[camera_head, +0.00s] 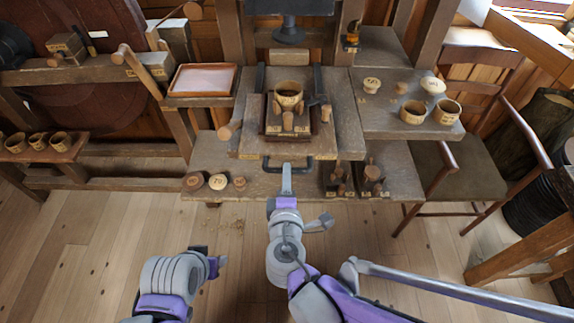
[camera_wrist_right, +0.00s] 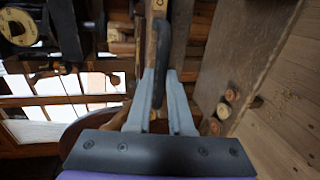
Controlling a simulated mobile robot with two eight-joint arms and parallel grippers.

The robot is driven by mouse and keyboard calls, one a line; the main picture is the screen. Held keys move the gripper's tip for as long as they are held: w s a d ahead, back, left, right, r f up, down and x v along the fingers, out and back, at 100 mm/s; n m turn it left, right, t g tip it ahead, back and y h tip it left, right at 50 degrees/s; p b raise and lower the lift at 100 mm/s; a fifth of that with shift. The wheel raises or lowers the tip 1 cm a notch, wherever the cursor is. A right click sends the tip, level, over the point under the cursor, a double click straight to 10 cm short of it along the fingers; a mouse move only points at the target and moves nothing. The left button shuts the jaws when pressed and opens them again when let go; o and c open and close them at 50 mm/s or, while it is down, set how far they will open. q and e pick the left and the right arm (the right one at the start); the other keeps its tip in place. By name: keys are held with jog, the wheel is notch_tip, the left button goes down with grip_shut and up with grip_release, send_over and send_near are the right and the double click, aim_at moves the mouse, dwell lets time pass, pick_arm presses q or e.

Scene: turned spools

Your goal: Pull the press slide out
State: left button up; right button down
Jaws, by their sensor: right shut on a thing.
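The press slide (camera_head: 252,143) is a worn wooden board lying on the press bench, with a dark bar handle (camera_head: 305,165) at its front edge. My right gripper (camera_head: 287,168) is shut on this handle. In the right wrist view the dark handle (camera_wrist_right: 162,48) runs between the two grey fingers (camera_wrist_right: 160,95). A small wooden cup (camera_head: 289,90) sits on a block in a dark-rimmed tray on the slide. My left arm's end (camera_head: 212,262) hangs low over the floor, away from the bench; its fingers are not clear.
A dark press head (camera_head: 289,32) hangs behind the cup. Round labelled discs (camera_head: 217,182) lie on the lower bench at left, and small wooden pieces (camera_head: 373,178) stand at right. Cups (camera_head: 413,112) stand on the right shelf. The floor (camera_head: 90,240) at left front is clear.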

jog(key=shift+s, duration=0.1)
jog(key=c, duration=1.1)
grip_release()
jog(key=p+v, duration=0.1)
jog(key=v, duration=0.9)
jog(key=shift+s, duration=0.4)
